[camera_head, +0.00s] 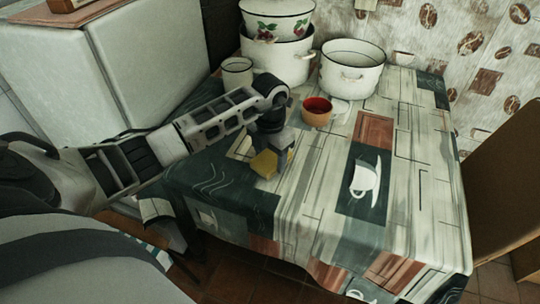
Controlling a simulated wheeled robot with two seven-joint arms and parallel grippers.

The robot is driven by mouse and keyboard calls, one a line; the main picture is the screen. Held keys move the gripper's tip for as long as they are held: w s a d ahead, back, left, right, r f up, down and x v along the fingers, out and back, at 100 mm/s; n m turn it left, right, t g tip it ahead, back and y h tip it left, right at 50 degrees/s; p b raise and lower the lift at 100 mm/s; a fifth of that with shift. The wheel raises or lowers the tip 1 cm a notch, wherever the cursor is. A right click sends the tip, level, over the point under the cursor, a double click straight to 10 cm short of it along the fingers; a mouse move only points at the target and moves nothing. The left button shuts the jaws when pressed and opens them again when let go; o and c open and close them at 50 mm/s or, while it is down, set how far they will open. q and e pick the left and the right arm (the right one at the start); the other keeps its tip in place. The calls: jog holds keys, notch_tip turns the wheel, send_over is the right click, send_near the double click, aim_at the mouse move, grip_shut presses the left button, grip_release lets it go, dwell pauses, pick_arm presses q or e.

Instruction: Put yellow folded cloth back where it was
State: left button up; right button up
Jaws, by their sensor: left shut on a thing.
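The yellow folded cloth (265,164) is at the left part of the table, under my left gripper (270,150). My left arm comes in from the left and the gripper points down. The gripper is shut on the cloth, and its fingers hide part of it. I cannot tell whether the cloth touches the table. My right gripper does not show.
The table has a patterned tablecloth (325,215). An orange cup (317,113), a white mug (237,73), a white pot (351,70) and stacked pots (277,52) stand toward the back. The front and right of the table are clear. A brown chair (505,190) is at right.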

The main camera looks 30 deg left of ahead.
aim_at(270, 158)
pick_arm(q)
jog(key=shift+f, duration=0.2)
jog(key=shift+f, duration=0.1)
jog(key=o, duration=0.9)
jog(key=shift+o, duration=0.2)
notch_tip(270, 158, up, 12)
jog(key=shift+b, duration=0.3)
